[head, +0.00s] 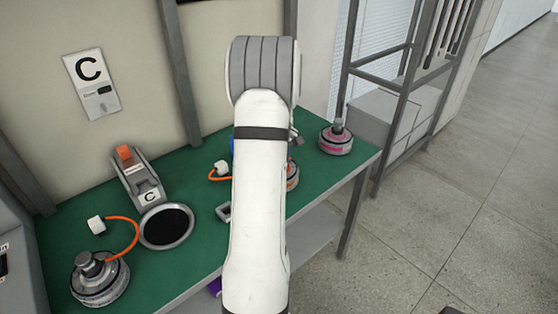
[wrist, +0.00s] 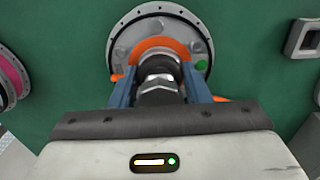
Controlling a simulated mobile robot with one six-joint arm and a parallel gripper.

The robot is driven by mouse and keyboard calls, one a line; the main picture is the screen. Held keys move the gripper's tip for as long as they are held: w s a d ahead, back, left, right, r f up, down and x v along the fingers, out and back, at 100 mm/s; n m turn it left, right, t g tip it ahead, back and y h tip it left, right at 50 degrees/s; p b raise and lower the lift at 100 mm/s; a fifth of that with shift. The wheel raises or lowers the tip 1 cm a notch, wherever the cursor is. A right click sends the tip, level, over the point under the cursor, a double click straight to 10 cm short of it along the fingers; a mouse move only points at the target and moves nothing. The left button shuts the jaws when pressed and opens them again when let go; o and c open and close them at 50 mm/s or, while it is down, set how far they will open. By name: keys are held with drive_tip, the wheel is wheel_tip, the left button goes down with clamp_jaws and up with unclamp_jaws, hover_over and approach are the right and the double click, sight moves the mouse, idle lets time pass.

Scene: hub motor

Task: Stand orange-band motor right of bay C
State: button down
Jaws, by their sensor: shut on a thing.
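The orange-band motor (wrist: 138,28) is a round grey disc with an orange arc and a green dot on its face, seen from above in the wrist view. My gripper (wrist: 158,76) has its blue fingers shut on the motor's central shaft. In the head view my arm hides the gripper and most of this motor; a sliver of the motor (head: 292,176) shows at the arm's right edge. I cannot tell whether it touches the table. Bay C is marked by a wall sign (head: 88,70) and a C-labelled stand (head: 143,182) beside a black round pad with a grey ring (head: 166,227).
On the green table (head: 215,255), a motor (head: 100,285) with an orange cable stands at the left front. A pink-band motor (head: 335,140) stands at the far right end and shows at the wrist view's left edge (wrist: 10,78). A grey square part (wrist: 303,38) lies nearby.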

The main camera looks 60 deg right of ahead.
drive_tip(key=c, duration=1.1)
unclamp_jaws()
drive_tip(key=shift+r, duration=0.1)
drive_tip(key=o, duration=0.4)
drive_tip(key=shift+a, duration=0.1)
